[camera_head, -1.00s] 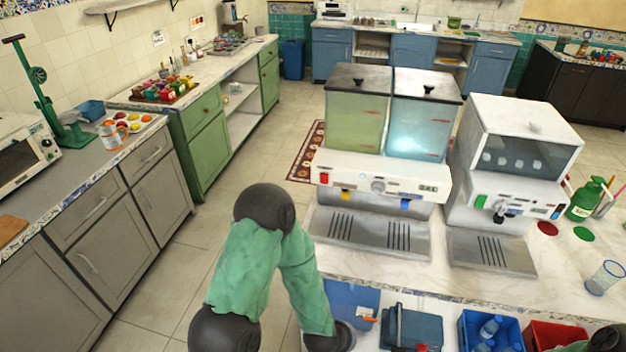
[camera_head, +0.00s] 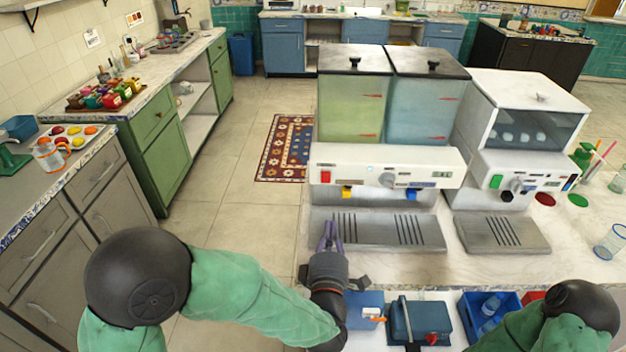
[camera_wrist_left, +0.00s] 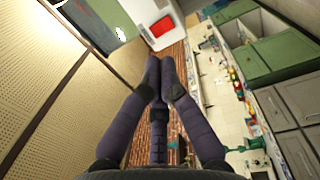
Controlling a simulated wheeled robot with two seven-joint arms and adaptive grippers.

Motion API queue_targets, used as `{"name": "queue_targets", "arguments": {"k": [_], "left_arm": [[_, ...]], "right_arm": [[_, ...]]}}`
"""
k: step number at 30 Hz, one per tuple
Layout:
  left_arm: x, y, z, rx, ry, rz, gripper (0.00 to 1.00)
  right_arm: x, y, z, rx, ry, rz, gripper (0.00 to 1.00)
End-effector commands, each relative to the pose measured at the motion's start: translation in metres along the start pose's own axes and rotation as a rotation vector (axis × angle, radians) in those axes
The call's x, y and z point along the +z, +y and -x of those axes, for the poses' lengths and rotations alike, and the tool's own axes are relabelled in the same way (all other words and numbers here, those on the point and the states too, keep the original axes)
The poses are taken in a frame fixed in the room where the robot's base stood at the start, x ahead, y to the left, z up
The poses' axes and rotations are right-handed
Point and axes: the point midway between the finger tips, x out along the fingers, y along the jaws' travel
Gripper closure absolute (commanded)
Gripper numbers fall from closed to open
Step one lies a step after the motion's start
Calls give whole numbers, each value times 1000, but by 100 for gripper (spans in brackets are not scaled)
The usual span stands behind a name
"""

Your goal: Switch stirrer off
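The two-tank dispenser (camera_head: 385,165) stands on the counter in the head view, with a green liquid tank and a blue liquid tank. Its white front panel has a red switch (camera_head: 326,176) at the left, a pale knob (camera_head: 386,181) and a small display (camera_head: 442,174). No label shows which control belongs to the stirrer. My left gripper (camera_head: 330,228) is in front of the drip tray, below the red switch and apart from it. Its purple fingers are together and empty. The wrist view shows the fingertips (camera_wrist_left: 162,64) below the red switch (camera_wrist_left: 161,26). My right gripper is out of view.
A second white machine (camera_head: 520,130) with a green switch and black knob stands to the right. Blue bins (camera_head: 490,312) and a toolbox (camera_head: 420,321) sit below the counter's front edge. A glass (camera_head: 610,242) stands on the right counter. Floor at left is free.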

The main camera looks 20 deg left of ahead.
Motion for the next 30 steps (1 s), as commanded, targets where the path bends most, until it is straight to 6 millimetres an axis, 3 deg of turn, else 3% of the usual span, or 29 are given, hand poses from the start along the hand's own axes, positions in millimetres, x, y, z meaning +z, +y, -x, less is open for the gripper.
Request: {"name": "queue_targets", "arguments": {"k": [6,19,23,30], "left_arm": [[-7,16,7,61,37,72,100],[-8,17,4,63,41,75,100],[-8,17,-8,62,43,76,100],[-11,19,-50,63,44,75,100]], "right_arm": [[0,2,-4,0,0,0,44],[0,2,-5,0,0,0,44],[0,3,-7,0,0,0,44],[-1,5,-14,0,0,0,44]]}}
